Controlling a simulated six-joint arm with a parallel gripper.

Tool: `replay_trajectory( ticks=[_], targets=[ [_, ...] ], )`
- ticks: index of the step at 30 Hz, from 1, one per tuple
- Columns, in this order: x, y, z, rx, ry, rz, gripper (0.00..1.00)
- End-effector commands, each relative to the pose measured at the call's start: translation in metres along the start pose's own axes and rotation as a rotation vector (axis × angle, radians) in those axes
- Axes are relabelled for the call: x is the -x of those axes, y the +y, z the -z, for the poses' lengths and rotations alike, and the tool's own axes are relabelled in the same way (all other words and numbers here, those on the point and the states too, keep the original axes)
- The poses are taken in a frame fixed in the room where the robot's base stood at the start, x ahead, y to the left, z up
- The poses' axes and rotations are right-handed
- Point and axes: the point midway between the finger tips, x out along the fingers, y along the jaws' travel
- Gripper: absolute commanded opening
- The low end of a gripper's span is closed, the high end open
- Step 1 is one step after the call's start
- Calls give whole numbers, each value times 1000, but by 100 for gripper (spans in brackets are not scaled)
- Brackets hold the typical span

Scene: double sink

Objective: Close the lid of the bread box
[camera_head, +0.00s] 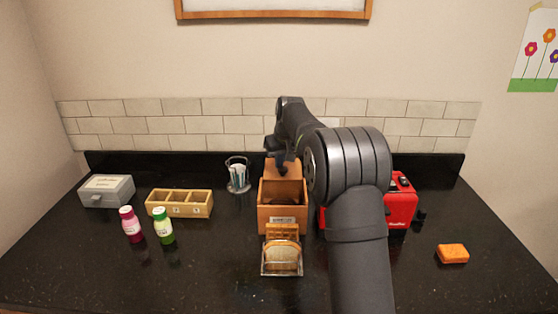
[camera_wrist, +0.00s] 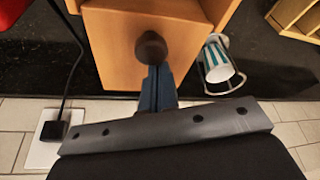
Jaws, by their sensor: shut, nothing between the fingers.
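The wooden bread box (camera_head: 264,215) stands in the middle of the dark counter. Its top is open, and its lid (camera_head: 283,176) is raised at the back of the box. The wrist view shows a wooden face of the lid (camera_wrist: 108,50) with a dark round knob (camera_wrist: 151,46). My gripper (camera_head: 285,159) is at the raised lid, towards the wall. In the wrist view my gripper (camera_wrist: 157,78) is shut and empty, with its tips close by the knob. I cannot tell if they touch it.
A toast rack with bread (camera_head: 282,259) stands in front of the box. A red toaster (camera_head: 402,207) is at right, partly behind my arm. A glass with striped contents (camera_head: 237,175) stands left of the box. An orange sponge (camera_head: 452,253) lies far right.

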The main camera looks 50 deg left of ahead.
Motion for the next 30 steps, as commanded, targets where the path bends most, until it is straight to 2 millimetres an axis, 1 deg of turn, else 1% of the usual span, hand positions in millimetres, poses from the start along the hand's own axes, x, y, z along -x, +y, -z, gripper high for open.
replay_trajectory(
  ticks=[5,8,14,24,27,30],
  targets=[
    [1,-1,-2,0,-1,0,0],
    [4,-5,-9,1,-2,1,0],
    [14,-19,-36,1,-1,0,0],
    [33,-46,-89,2,-1,0,0],
    [36,-52,-101,2,-1,0,0],
    [38,-55,-108,1,-2,0,0]
  ],
)
